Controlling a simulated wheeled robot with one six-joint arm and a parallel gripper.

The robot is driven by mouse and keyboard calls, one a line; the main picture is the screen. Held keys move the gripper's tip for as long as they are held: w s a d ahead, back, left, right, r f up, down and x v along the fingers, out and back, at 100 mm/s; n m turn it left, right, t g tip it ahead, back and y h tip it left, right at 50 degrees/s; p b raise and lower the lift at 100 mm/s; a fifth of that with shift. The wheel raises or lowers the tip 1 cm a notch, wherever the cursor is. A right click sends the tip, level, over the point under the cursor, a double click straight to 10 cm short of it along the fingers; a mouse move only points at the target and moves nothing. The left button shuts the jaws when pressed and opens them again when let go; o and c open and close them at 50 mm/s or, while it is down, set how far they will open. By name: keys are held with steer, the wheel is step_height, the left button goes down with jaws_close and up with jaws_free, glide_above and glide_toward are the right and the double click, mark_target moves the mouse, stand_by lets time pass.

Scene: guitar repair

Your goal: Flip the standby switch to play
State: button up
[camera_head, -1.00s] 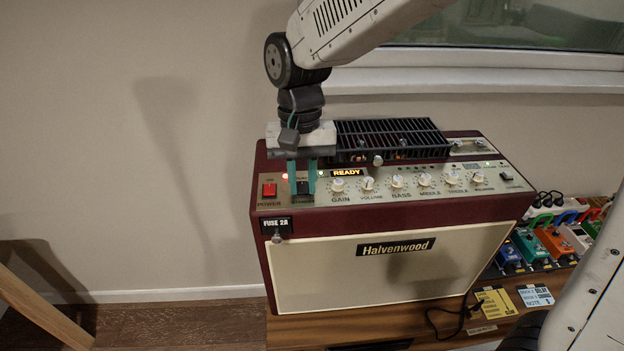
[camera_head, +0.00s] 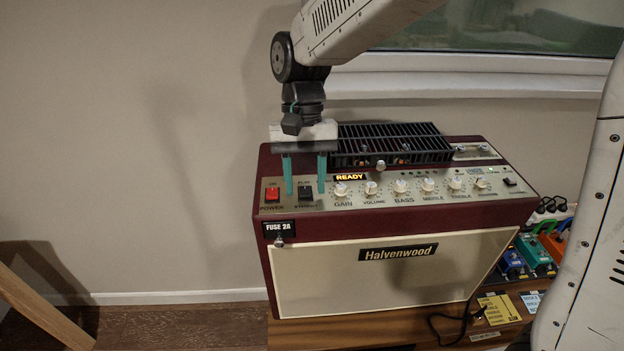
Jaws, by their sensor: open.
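The dark red amplifier (camera_head: 360,225) has a silver control panel on its top front edge. The standby switch (camera_head: 305,193) is a black rocker, with a PLAY label above it and a STANDBY label below it. I cannot tell for sure which way the rocker is tipped. My gripper (camera_head: 305,188) points down over the panel with its two teal fingers spread apart, one on each side of the standby switch. It holds nothing. The red power switch (camera_head: 272,194) is just left of the left finger. An amber READY display (camera_head: 350,177) is lit to the right.
A row of cream knobs (camera_head: 400,186) runs right along the panel. A black grille (camera_head: 390,145) stands behind it, close to my gripper. Colored pedals (camera_head: 535,255) and a yellow card (camera_head: 497,309) lie to the right. The space left of the amplifier is clear.

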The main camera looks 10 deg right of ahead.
mark_target(304, 187)
steer(key=v, duration=0.7)
steer(key=shift+r, duration=0.2)
steer(key=shift+w, duration=0.1)
steer(key=shift+s+d+f+n, duration=0.8)
steer(key=shift+s+d+f, duration=0.15)
steer(key=shift+s+d, duration=0.15)
steer(key=s+d+r+m+t, duration=0.1)
steer(key=s+d+t, duration=0.4)
steer(key=s+d, duration=1.4)
steer(key=shift+d+r, duration=0.35)
steer(key=shift+d, duration=0.25)
steer(key=shift+s, duration=0.1)
